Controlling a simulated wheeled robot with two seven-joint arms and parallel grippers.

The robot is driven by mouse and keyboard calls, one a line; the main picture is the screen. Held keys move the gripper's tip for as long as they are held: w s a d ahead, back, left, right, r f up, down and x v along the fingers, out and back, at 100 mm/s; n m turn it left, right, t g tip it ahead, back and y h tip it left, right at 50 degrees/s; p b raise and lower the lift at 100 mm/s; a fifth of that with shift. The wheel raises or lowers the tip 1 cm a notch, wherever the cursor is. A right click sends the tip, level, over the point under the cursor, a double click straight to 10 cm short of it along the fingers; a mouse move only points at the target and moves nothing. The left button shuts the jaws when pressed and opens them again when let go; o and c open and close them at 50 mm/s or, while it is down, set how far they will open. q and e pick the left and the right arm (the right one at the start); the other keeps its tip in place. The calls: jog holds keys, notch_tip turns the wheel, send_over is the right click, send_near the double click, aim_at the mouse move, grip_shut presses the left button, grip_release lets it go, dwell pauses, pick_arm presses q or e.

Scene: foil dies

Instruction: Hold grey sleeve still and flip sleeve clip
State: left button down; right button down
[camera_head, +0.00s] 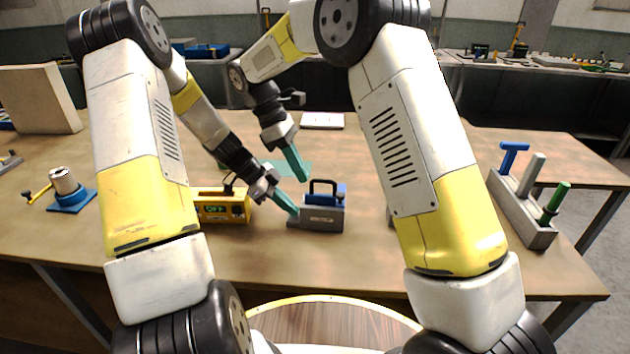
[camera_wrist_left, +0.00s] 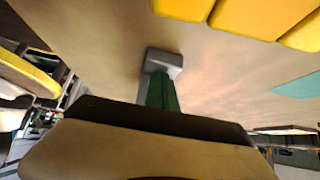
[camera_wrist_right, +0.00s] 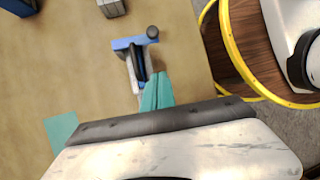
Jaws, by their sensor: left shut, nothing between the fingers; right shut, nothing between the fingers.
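The grey sleeve (camera_head: 322,220) is a block on the table in the middle of the head view. A blue part and a black looped handle, apparently the clip (camera_head: 323,184), are on its top; the blue part (camera_wrist_right: 132,43) also shows in the right wrist view. My left gripper (camera_head: 296,211) is shut, its green tips at the low left end of the sleeve; whether they press on it I cannot tell. The left wrist view shows the sleeve's grey end (camera_wrist_left: 165,58) at the tips. My right gripper (camera_head: 304,179) is shut and empty, above and left of the clip.
A yellow box with a display (camera_head: 222,208) stands left of the sleeve. A blue base with a metal cylinder (camera_head: 64,182) is further left. A rack with blue, grey and green handles (camera_head: 520,208) is at the right. A teal mat (camera_head: 286,167) lies behind; the table in front is clear.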

jog(key=s+d+f, duration=0.1)
jog(key=d+f, duration=0.4)
jog(key=d, duration=0.1)
jog(key=shift+s+d, duration=0.15)
jog(key=shift+d, duration=0.25)
jog(key=shift+w+r+g, duration=0.25)
jog(key=shift+r+g, duration=0.05)
jog(key=shift+g, duration=0.3)
jog(key=shift+w+d+r, duration=0.1)
jog(key=shift+w+r, duration=0.6)
jog(key=shift+r, duration=0.25)
jog(key=shift+w+r+n+g, duration=0.45)
jog(key=shift+w+g, duration=0.25)
jog(key=shift+g, duration=0.4)
jog(key=shift+w+r+n+g, duration=0.35)
jog(key=shift+w+r+g, duration=0.25)
jog(key=shift+g, duration=0.5)
